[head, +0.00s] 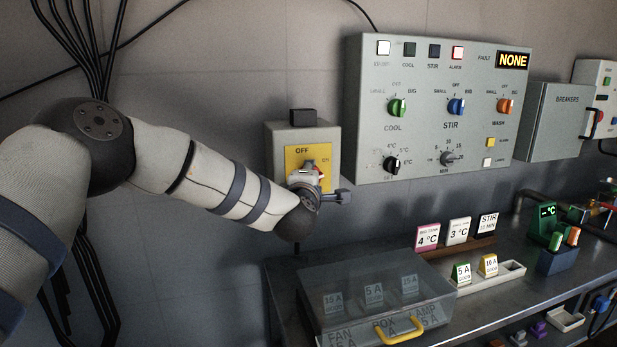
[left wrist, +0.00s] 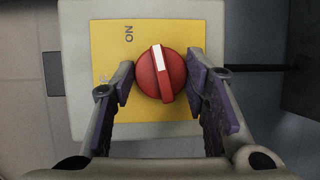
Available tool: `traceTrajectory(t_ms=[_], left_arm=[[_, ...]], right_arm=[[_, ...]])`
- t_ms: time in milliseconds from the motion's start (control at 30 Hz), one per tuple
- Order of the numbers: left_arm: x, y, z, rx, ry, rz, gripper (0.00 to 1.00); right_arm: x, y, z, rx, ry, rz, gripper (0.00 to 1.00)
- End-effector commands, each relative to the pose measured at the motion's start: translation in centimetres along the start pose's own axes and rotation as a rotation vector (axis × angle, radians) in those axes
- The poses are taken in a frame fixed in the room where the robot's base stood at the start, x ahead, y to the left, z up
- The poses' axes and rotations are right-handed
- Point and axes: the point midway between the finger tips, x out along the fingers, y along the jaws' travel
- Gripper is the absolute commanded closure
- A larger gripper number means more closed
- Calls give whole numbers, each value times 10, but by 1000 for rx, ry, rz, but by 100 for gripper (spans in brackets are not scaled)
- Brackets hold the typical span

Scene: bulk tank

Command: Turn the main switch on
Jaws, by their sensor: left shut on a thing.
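The main switch is a grey box (head: 275,148) on the wall with a yellow plate (head: 296,155) and a red knob (left wrist: 172,75). In the head view OFF is printed at the plate's top and ON at its right. In the left wrist view the knob's white mark points up, close to the side with ON, tilted slightly left. The other word there is mostly hidden by a finger. My left gripper (head: 314,176) is at the plate, its purple-padded fingers on both sides of the knob, shut on it. My right gripper is not in view.
A control panel (head: 430,70) with several knobs and a NONE display is right of the switch, with a breakers box (head: 566,125) beyond. Below, a bench (head: 480,280) carries a clear-lidded fuse box (head: 345,270) with a yellow handle, label cards and a tray (head: 512,273).

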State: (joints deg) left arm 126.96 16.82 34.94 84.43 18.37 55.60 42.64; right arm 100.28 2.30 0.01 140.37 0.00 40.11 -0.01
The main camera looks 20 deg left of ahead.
Motion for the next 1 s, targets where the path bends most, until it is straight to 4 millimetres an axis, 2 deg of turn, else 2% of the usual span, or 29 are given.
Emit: traceTrajectory(t_ms=[33,400,1000], left_arm=[[-1,5,0,26,4,-5,87],[0,3,0,177,18,-74,87],[1,2,0,210,22,-89,87]], right_arm=[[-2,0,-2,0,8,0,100],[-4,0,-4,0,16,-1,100],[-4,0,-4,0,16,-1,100]])
